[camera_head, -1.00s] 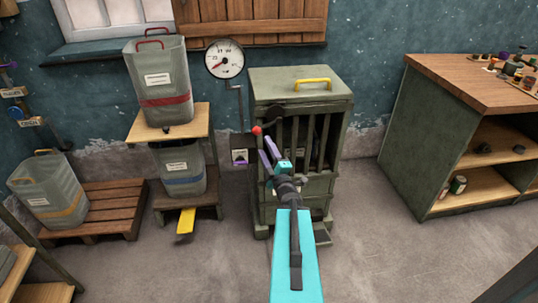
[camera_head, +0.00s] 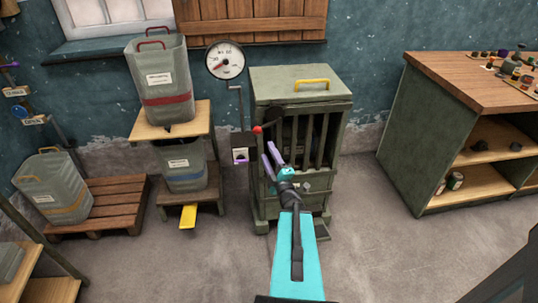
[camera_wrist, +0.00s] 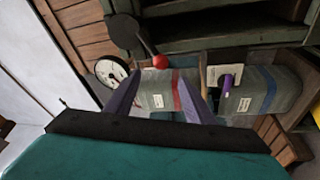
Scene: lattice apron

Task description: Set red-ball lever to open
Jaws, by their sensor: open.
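The red ball (camera_head: 257,129) is the tip of a short dark lever on the left side of the green slatted cabinet (camera_head: 300,88). In the wrist view the red ball (camera_wrist: 160,62) sits at the end of a rod from a dark round hub (camera_wrist: 124,32). My gripper (camera_head: 270,155) is open and empty, in front of the cabinet, just below and right of the ball in the head view. In the wrist view the ball lies ahead, between the purple fingertips (camera_wrist: 164,80), with no contact visible. Any open marking for the lever is not readable.
A bucket with a red band (camera_head: 158,80) stands on a wooden stand at left. A workbench (camera_head: 465,80) is at right. Floor between cabinet and bench is clear.

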